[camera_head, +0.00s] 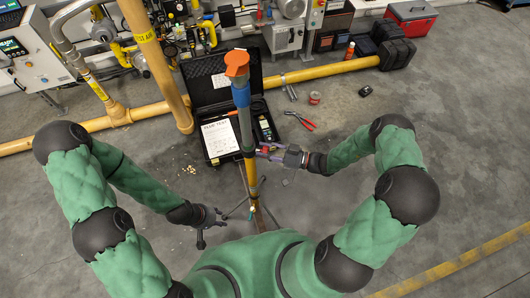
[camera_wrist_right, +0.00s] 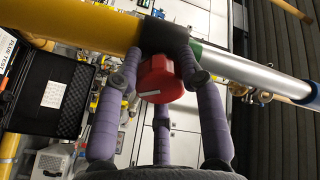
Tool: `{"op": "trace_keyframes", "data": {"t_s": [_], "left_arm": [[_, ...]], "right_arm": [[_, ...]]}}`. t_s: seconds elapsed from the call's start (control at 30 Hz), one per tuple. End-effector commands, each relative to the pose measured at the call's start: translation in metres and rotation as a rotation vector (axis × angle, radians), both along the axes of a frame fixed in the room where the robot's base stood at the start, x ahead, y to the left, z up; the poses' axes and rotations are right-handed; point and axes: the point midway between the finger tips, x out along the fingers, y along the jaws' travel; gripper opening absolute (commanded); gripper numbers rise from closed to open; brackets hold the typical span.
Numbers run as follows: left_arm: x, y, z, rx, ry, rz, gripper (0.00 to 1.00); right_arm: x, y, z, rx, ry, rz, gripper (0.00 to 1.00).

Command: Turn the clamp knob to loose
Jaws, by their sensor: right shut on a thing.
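The clamp knob (camera_wrist_right: 162,84) is red with a white mark and sits on a black clamp collar (camera_wrist_right: 165,37) around the pole. My right gripper (camera_wrist_right: 160,66) has its purple fingers around the knob and is shut on it. The pole stands upright on a tripod (camera_head: 257,208) and has an orange top (camera_head: 237,64). My left gripper (camera_head: 210,220) is open and empty, low and left of the pole.
An open black case (camera_head: 209,92) with a white sheet lies behind the pole. Red-handled pliers (camera_head: 300,120) and a small can (camera_head: 315,97) lie on the floor to its right. Yellow pipes (camera_head: 325,70) run along the back.

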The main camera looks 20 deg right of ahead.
Motion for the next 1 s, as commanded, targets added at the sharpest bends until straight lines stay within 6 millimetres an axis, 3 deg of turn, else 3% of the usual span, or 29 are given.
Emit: {"op": "trace_keyframes", "data": {"t_s": [0.77, 0.8, 0.83, 0.87, 1.0], "left_arm": [[0.0, 0.0, -0.0042, 0.0, 0.0, 0.0, 0.4], [0.0, 0.0, -0.0042, 0.0, 0.0, 0.0, 0.4], [0.0, 0.0, -0.0042, 0.0, 0.0, 0.0, 0.4], [0.0, 0.0, -0.0042, 0.0, 0.0, 0.0, 0.4], [0.0, 0.0, -0.0044, 0.0, 0.0, 0.0, 0.4]], "right_arm": [[0.0007, -0.0004, 0.0039, -0.041, -0.092, 0.0, 0.06], [0.0008, -0.0004, 0.0038, -0.041, -0.092, 0.0, 0.5], [0.0007, -0.0002, 0.0037, -0.041, -0.091, 0.001, 0.59], [0.0006, -0.0002, 0.0035, -0.041, -0.091, 0.001, 0.63], [0.0003, 0.0, 0.0027, -0.042, -0.089, 0.001, 0.63]]}}
